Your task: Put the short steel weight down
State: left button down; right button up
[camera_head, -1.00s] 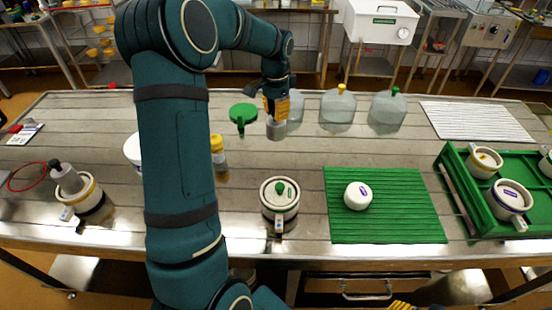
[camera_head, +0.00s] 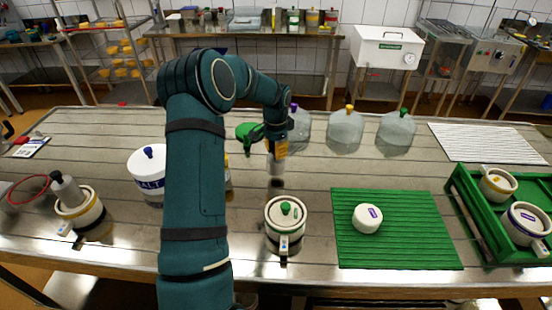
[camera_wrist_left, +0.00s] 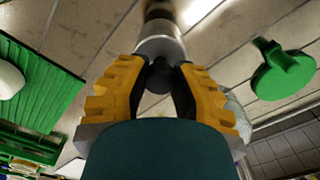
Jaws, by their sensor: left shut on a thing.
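The short steel weight (camera_head: 277,166) is a small grey cylinder with a dark knob. My left gripper (camera_head: 277,148) is shut on the knob, with the weight under its yellow fingers. In the left wrist view the weight (camera_wrist_left: 161,47) points away from the fingertips (camera_wrist_left: 160,72), its knob between them. A dark patch shows on the steel table (camera_head: 330,172) just below the weight. I cannot tell whether the weight touches the table. My right gripper is not in view.
A mould with a green-knobbed lid (camera_head: 286,213) stands in front of the weight. A green mat (camera_head: 400,245) with a white cheese (camera_head: 367,218) lies right. A green disc-shaped tool (camera_wrist_left: 285,72) is close by. Clear domes (camera_head: 345,130) stand behind. A salt tub (camera_head: 148,170) is left.

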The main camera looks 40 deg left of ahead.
pick_arm(q)
notch_tip(320, 180, down, 3)
jog(key=shift+w+f, duration=0.1)
jog(key=shift+f, duration=0.1)
jog(key=c, duration=0.9)
grip_release()
jog(key=shift+o, duration=0.2)
notch_tip(320, 180, up, 12)
jog(key=shift+r+p, duration=0.2)
jog(key=shift+p, duration=0.4)
jog(key=shift+f, duration=0.1)
